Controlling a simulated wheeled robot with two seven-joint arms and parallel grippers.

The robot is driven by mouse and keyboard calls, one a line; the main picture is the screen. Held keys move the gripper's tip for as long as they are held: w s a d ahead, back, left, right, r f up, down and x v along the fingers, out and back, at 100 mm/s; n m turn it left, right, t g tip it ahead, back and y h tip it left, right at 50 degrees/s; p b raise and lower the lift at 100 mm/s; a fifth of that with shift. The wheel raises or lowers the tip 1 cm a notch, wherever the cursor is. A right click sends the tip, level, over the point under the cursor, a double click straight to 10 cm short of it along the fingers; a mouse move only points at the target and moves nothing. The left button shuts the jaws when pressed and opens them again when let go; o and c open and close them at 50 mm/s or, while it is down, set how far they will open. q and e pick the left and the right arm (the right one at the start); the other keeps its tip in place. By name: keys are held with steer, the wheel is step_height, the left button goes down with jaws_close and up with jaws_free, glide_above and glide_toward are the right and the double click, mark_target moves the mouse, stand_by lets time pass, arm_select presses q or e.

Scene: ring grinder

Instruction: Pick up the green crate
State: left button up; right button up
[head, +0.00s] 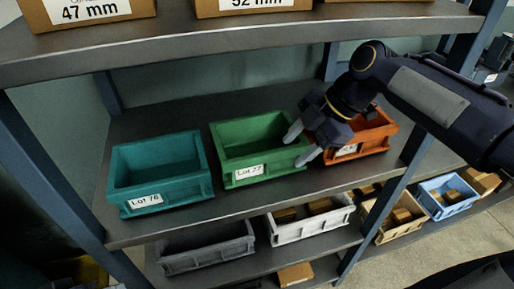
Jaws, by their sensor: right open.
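The green crate (240,166), labelled "Lot 77", stands on the middle shelf between a teal crate (165,188) on its left and an orange crate (372,132) on its right. Its inside looks empty. My right gripper (303,143) comes in from the right over the orange crate. Its two pale fingertips are apart with nothing between them, at the right end of the green crate. I cannot tell whether they touch its rim. The gripper and arm hide part of the orange crate. My left gripper is out of view.
The upper shelf (240,40) overhangs with cardboard boxes (88,10) on it. The lower shelf holds a grey crate (205,248) and a white crate (312,221) with brown blocks. A blue upright (398,190) stands at the right front. Bare shelf shows before the crates.

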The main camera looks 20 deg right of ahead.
mark_target(275, 153)
steer(key=a, duration=0.1)
steer(key=w+a, duration=0.1)
steer(key=a, duration=0.1)
steer(key=shift+w+a, duration=0.1)
steer(key=shift+a, duration=0.15)
steer(key=shift+x, duration=1.2)
steer(key=shift+f, duration=0.25)
steer(key=shift+f+b, duration=0.25)
steer(key=shift+b, duration=0.15)
jaws_close()
steer(key=shift+r, duration=0.1)
